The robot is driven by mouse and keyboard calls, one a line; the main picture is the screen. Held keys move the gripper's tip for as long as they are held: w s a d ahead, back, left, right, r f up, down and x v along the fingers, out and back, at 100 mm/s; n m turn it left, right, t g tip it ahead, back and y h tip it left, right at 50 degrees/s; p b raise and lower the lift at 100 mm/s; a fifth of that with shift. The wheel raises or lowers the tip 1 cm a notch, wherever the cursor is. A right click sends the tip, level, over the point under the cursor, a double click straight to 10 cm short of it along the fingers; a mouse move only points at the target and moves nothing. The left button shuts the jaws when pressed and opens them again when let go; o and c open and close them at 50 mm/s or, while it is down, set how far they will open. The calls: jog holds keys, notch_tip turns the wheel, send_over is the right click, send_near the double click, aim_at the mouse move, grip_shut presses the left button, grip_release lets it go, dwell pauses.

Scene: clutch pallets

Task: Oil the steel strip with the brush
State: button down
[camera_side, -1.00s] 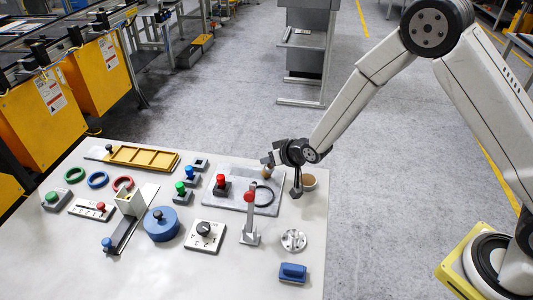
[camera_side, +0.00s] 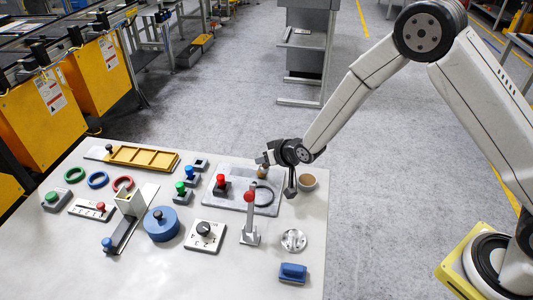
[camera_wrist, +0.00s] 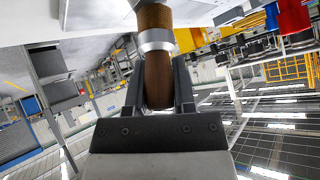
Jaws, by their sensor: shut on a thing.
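My gripper (camera_side: 267,158) is shut on the wooden handle of the brush (camera_side: 263,172). In the wrist view the brush (camera_wrist: 158,78) lies between both fingers, with its silver collar and brown bristle end pointing away from my gripper. A flat grey metal plate (camera_side: 232,203), which looks most like the steel strip, lies on the table under the brush. The bristle end is over its far right part; I cannot tell whether it touches. A small tan cup (camera_side: 307,182) stands just right of my gripper.
A red-topped lever (camera_side: 250,220) stands in front. A blue round pot (camera_side: 161,224), a dial box (camera_side: 204,236) and a blue-handled block (camera_side: 292,272) are nearer.

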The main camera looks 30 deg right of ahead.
jog(key=shift+a, duration=0.1)
jog(key=shift+w+a, duration=0.2)
jog(key=shift+w, duration=0.05)
jog(key=shift+w+a, duration=0.1)
jog(key=shift+w+a, duration=0.15)
dwell(0.3)
jog(key=shift+w+a, duration=0.25)
jog(key=shift+w+a, duration=0.25)
